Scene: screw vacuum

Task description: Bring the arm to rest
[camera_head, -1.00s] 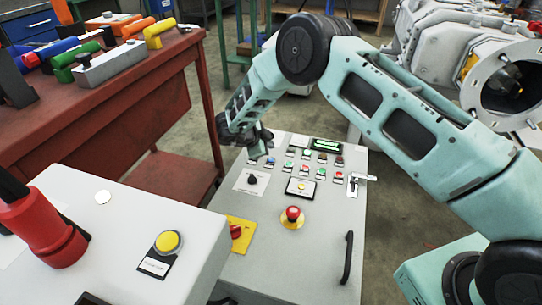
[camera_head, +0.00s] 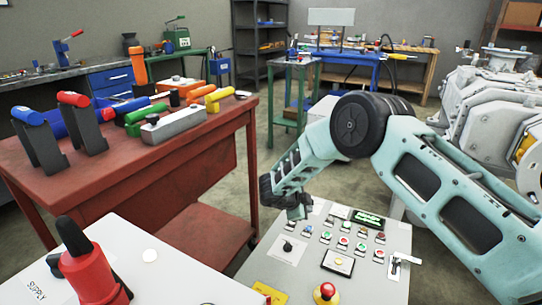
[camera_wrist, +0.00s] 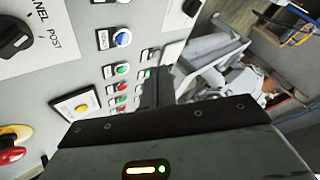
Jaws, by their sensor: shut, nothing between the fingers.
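My gripper (camera_head: 299,212) hangs at the end of my pale green arm, above the upper left part of a grey control panel (camera_head: 262,262). It is shut and holds nothing. In the wrist view, its dark fingers (camera_wrist: 156,88) are together in front of the panel's rows of buttons. I cannot tell the exact gap between the fingertips and the panel. In the head view, a black knob (camera_head: 288,246) lies just below the gripper, and a green display (camera_head: 368,217) is to its right.
A red workbench (camera_head: 190,147) with coloured tools stands at left. A red emergency button (camera_head: 326,292) and a lever switch (camera_head: 401,264) stick up from the panel. Large grey machinery (camera_head: 490,105) is at right. Floor shows between bench and panel.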

